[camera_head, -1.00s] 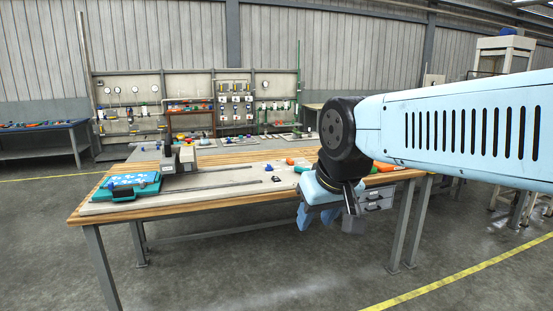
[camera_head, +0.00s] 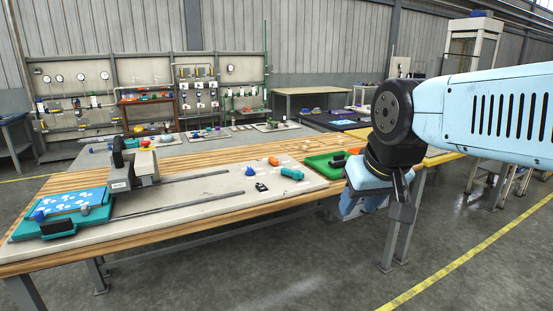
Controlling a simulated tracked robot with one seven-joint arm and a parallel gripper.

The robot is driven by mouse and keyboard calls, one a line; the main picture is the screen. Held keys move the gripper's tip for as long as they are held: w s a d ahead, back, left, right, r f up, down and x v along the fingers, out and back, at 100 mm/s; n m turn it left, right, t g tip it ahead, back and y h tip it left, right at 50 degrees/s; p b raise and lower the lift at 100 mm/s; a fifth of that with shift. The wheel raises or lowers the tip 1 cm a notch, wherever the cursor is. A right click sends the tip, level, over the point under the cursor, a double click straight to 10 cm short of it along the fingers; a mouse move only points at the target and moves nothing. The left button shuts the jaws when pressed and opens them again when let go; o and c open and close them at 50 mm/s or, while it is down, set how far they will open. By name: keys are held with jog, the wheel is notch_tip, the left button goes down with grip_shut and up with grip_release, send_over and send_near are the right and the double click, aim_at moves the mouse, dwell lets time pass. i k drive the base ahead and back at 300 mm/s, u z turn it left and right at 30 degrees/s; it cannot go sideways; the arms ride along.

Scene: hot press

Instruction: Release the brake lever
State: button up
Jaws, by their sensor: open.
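A hot press stands on a pale board (camera_head: 215,205) on the wooden bench. Its dark and grey press head (camera_head: 133,170) sits at the left of two long metal rails (camera_head: 170,207). A teal base (camera_head: 88,220) with a blue-and-white patterned sheet (camera_head: 68,203) lies to its left, with a black handle (camera_head: 58,227) in front. I cannot tell which part is the brake lever. My gripper (camera_head: 362,207) hangs open and empty beyond the bench's right front edge, well right of the press. My arm partly hides its fingers.
A teal cylinder (camera_head: 292,173), an orange piece (camera_head: 273,161) and a small black-and-white piece (camera_head: 261,187) lie at the board's right end. A green tray (camera_head: 322,166) stands beyond them. The floor in front of the bench is clear.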

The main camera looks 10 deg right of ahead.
aim_at(274, 161)
jog(key=i, duration=2.25)
jog(key=z, duration=0.2)
